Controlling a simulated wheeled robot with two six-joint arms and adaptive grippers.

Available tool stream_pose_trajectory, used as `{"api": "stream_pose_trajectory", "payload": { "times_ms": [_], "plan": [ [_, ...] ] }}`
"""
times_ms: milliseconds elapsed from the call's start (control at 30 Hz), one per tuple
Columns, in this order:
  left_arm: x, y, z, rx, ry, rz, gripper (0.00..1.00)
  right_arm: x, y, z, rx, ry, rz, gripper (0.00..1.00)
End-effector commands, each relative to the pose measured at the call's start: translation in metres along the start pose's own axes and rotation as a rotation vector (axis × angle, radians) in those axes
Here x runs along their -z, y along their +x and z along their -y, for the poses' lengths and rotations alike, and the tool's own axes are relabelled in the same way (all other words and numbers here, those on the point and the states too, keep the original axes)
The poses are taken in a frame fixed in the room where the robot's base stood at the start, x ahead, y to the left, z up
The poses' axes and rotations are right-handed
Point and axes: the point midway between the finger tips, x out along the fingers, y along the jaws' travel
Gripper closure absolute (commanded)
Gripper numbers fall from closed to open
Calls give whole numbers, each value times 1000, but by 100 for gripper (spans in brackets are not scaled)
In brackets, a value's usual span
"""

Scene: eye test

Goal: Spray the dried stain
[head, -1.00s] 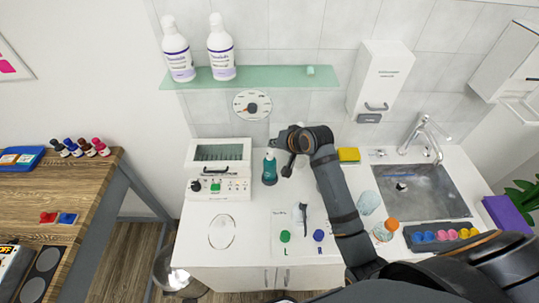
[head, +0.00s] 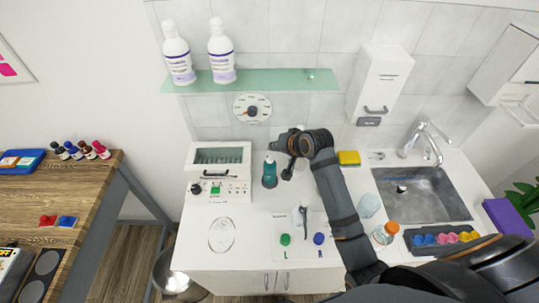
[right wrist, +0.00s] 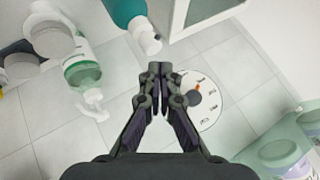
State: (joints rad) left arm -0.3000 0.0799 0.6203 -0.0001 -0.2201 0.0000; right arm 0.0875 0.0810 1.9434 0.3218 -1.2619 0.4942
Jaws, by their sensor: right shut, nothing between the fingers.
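A teal spray bottle (head: 269,172) with a white nozzle stands upright on the white counter, right of a white device. Its top also shows at the upper edge of the right wrist view (right wrist: 125,12). My right gripper (head: 282,143) is just above and right of the bottle, apart from it as far as I can tell. In the right wrist view the right gripper (right wrist: 158,72) is shut and empty, pointing towards the tiled wall. My left gripper is out of view.
The white device (head: 220,172) stands left of the bottle. A glass shelf (head: 265,82) with two white bottles hangs above. A mat (head: 290,247) marked L and R lies in front. The yellow sponge (head: 348,158), orange-capped jar (head: 384,233) and sink (head: 425,195) are right.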

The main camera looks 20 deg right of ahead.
Motion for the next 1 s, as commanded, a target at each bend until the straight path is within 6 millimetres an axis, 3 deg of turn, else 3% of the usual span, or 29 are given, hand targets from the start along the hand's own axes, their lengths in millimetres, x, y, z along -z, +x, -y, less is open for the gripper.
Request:
{"api": "stream_pose_trajectory", "payload": {
  "times_ms": [1000],
  "plan": [
    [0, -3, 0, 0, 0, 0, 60, -6, 8, -6, 0, 0, 0, 100]
  ]
}}
